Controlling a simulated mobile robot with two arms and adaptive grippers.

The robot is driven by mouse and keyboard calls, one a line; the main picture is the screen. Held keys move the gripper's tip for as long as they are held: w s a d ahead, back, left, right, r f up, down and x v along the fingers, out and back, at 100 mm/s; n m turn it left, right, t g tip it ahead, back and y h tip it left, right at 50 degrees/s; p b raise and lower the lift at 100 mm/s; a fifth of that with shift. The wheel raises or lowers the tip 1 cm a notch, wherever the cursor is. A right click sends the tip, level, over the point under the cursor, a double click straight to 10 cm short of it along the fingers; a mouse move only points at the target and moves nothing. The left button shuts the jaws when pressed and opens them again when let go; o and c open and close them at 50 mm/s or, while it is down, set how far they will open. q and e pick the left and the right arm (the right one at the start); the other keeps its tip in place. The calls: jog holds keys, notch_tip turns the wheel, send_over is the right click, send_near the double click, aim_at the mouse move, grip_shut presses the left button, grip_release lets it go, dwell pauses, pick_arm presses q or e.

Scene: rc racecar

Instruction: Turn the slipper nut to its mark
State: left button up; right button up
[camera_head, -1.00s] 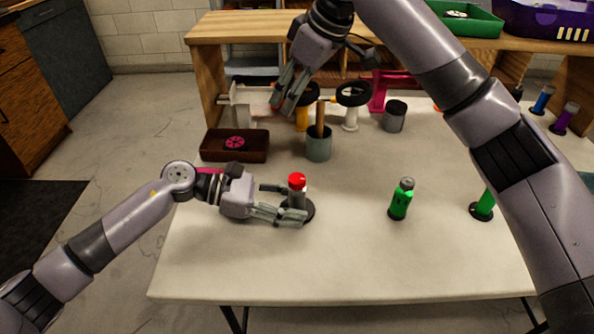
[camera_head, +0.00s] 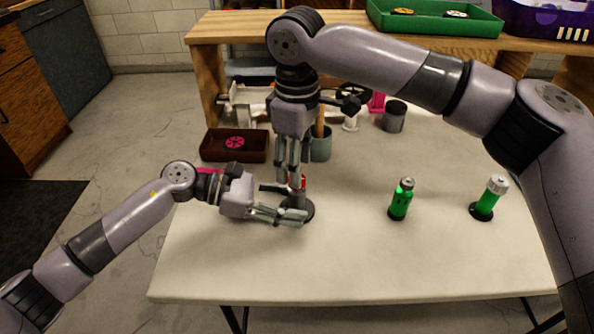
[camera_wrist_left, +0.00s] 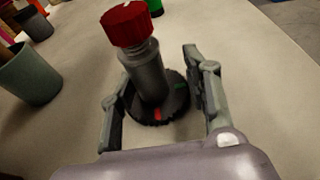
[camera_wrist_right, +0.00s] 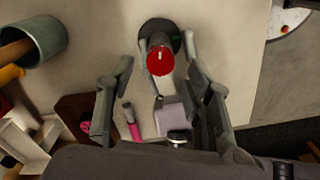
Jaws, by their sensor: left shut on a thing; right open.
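The red slipper nut (camera_wrist_right: 160,60) sits on top of an upright grey post (camera_wrist_left: 148,75), with a pale line on its top. The post stands on a round black base (camera_wrist_left: 177,97) that carries a red and a green mark. My left gripper (camera_head: 293,203) is shut on the post's lower part near the base, with one finger on each side. My right gripper (camera_head: 294,178) points straight down over the nut. Its fingers are open on either side of the nut in the right wrist view. In the head view these fingers partly hide the nut.
A green bottle (camera_head: 401,200) and a green cylinder with a silver cap (camera_head: 489,198) stand to the right. A brown tray (camera_head: 214,158), a grey-green cup (camera_head: 321,150) and a dark grey jar (camera_head: 394,117) are behind. The table front (camera_head: 340,270) is clear.

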jog(key=shift+f, duration=1.4)
jog(key=shift+c, duration=0.2)
grip_shut()
